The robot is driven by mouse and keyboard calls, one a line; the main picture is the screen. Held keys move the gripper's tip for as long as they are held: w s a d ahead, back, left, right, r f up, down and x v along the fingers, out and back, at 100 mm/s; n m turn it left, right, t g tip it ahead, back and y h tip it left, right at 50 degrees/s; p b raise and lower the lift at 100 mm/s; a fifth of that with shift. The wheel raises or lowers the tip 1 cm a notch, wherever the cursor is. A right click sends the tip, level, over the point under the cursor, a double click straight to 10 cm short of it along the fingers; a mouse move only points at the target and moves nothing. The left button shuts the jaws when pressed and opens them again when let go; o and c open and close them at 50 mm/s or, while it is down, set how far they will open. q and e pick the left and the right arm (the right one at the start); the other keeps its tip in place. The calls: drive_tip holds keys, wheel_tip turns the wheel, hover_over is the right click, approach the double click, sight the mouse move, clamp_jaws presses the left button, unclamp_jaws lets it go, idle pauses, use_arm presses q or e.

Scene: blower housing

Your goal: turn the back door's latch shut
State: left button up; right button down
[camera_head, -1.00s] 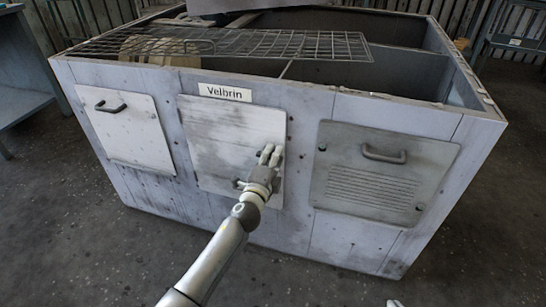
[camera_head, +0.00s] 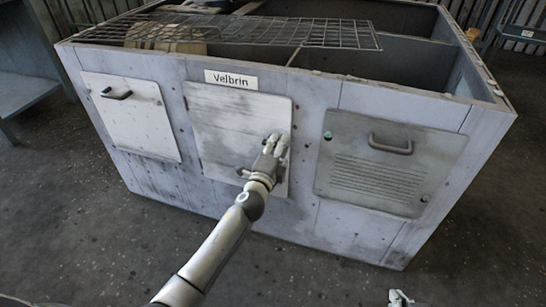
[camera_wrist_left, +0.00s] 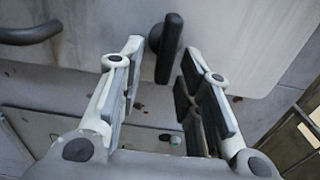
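The middle door (camera_head: 222,125) is a pale, scuffed panel under the "Velbrin" label on the grey housing. My left gripper (camera_head: 276,143) is in front of this door's right side. In the left wrist view a dark bar-shaped latch (camera_wrist_left: 170,48) on a round base sits on the pale panel. The left gripper (camera_wrist_left: 163,62) is open, with one finger on each side of the latch and visible gaps between. The fingers hide the latch in the head view. A small pale part of my right gripper (camera_head: 400,299) shows at the bottom edge; its fingers are unclear.
A left door (camera_head: 130,125) with a dark handle and a vented right door (camera_head: 385,170) with a handle flank the middle one. The middle door's curved handle (camera_wrist_left: 30,33) is left of the gripper. A wire grid (camera_head: 300,32) lies over the open top. The floor in front is clear.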

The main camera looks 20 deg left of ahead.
use_arm(q)
drive_tip(key=s, duration=1.1)
drive_tip(key=shift+s+a, duration=0.2)
drive_tip(key=shift+s, duration=0.1)
